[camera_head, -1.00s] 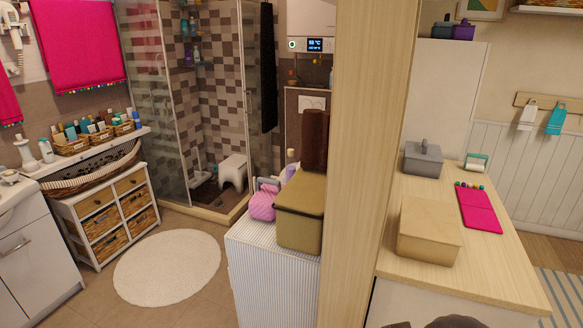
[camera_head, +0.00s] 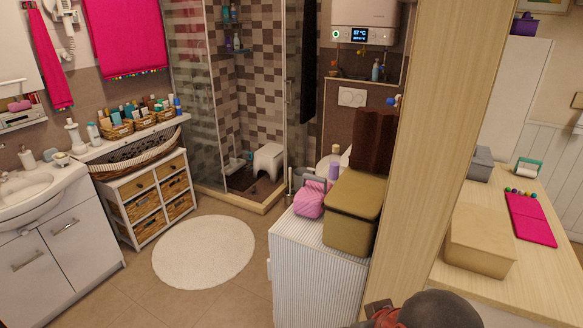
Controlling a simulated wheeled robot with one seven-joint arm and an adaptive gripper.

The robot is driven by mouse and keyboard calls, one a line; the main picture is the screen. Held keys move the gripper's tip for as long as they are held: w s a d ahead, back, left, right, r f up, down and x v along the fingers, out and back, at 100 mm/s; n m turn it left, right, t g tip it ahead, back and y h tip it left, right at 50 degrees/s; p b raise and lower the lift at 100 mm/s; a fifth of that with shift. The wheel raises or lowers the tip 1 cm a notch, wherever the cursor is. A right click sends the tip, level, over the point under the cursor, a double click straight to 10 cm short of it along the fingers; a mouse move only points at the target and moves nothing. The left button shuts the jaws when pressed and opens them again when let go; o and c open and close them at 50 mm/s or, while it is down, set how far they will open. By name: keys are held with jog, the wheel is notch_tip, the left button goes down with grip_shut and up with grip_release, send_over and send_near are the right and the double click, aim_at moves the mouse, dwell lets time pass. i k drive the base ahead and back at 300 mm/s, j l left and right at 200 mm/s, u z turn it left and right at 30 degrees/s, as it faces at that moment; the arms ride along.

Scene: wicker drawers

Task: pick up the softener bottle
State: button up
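A small lilac bottle with a pale cap (camera_head: 334,170) stands just behind the olive box on the white ribbed cabinet. Its lower part is hidden. It may be the softener bottle, but no label can be read. Several other bottles (camera_head: 128,113) stand in baskets on the shelf at the left, too small to identify. Part of my arm shows at the bottom edge, dark and rounded with a red part. My gripper's fingers are not in view.
The ribbed cabinet (camera_head: 318,268) also bears an olive lidded box (camera_head: 350,222), a pink bag (camera_head: 310,199) and dark brown towels (camera_head: 371,145). A wooden partition (camera_head: 450,110) separates it from the counter at the right. Floor around the round white rug (camera_head: 203,250) is clear.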

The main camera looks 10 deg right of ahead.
aim_at(333, 168)
jog(key=i+j+u, duration=0.65)
jog(key=u, duration=0.2)
jog(key=i+j+u, duration=0.1)
jog(key=i+u, duration=0.35)
jog(key=i+z, duration=0.4)
jog(key=i, duration=0.2)
jog(key=i+j+z, duration=0.35)
jog(key=i, duration=0.25)
jog(key=i+l+z, duration=0.15)
jog(key=z, duration=0.3)
jog(key=i+z, duration=0.3)
jog(key=z, duration=0.15)
jog(key=i+z, duration=0.25)
jog(key=z, duration=0.2)
jog(key=i+j+z, duration=0.15)
jog(key=z, duration=0.3)
jog(key=i+j+z, duration=0.25)
jog(key=z, duration=0.2)
jog(key=i+j+z, duration=0.2)
jog(key=z, duration=0.2)
jog(key=i, duration=0.1)
